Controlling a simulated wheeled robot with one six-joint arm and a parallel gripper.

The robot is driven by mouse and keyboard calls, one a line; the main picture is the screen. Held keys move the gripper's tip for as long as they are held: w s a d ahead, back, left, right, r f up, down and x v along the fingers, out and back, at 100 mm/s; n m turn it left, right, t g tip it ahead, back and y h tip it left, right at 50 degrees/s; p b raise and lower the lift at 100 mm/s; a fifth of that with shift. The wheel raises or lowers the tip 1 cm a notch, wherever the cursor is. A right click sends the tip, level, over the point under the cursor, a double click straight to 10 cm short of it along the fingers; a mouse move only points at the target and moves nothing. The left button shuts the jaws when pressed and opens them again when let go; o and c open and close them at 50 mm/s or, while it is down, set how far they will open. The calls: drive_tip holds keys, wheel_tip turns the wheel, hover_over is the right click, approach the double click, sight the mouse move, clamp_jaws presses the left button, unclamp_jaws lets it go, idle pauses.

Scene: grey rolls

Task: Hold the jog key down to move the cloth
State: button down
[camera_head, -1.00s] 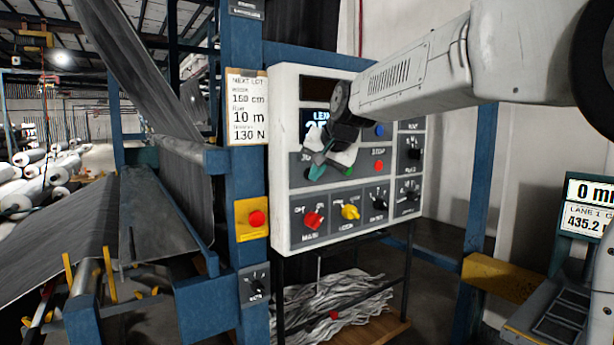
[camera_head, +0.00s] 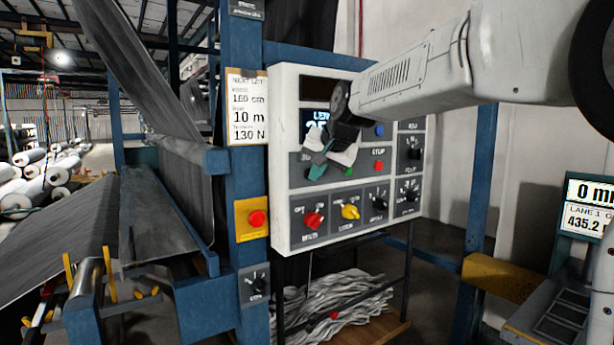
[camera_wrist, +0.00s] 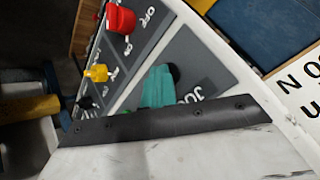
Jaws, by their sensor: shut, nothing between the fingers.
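My gripper (camera_head: 318,164) is at the left of the white control panel (camera_head: 285,85), with its teal fingertips together and nothing held. In the wrist view, the fingertips (camera_wrist: 157,88) are over a dark round jog key (camera_wrist: 174,71) beside the lettering "JO". They hide most of the key, and I cannot tell whether they touch it or whether it is pressed. In the head view, the key is mostly behind the fingertips. The grey cloth (camera_head: 55,245) runs over the machine at the left.
A green button (camera_head: 347,170) and a red stop button (camera_head: 379,166) are right of my fingertips. Red (camera_head: 313,219) and yellow (camera_head: 350,211) knobs are below. A red emergency button (camera_head: 257,218) is on the blue post. The panel's length display (camera_head: 313,117) is partly hidden by my gripper.

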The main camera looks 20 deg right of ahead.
idle(0.5)
drive_tip(key=shift+s+d, duration=0.25)
drive_tip(key=shift+s, duration=0.55)
drive_tip(key=s, duration=0.1)
drive_tip(key=s+d, duration=0.1)
drive_tip(key=s, duration=0.2)
drive_tip(key=shift+s+d, duration=0.3)
drive_tip(key=shift+s, duration=0.05)
drive_tip(key=s+f+n+g, duration=0.1)
drive_tip(key=s+f, duration=0.5)
drive_tip(key=s, duration=0.6)
drive_tip(key=s+d+f+n+g+h, duration=0.1)
drive_tip(key=s+f+n+g, duration=0.1)
drive_tip(key=s+f+g, duration=0.2)
drive_tip(key=s+f+n+g, duration=0.2)
drive_tip(key=s+f, duration=0.8)
drive_tip(key=s, duration=1)
drive_tip(key=shift+d+h, duration=0.25)
drive_tip(key=shift+h, duration=0.15)
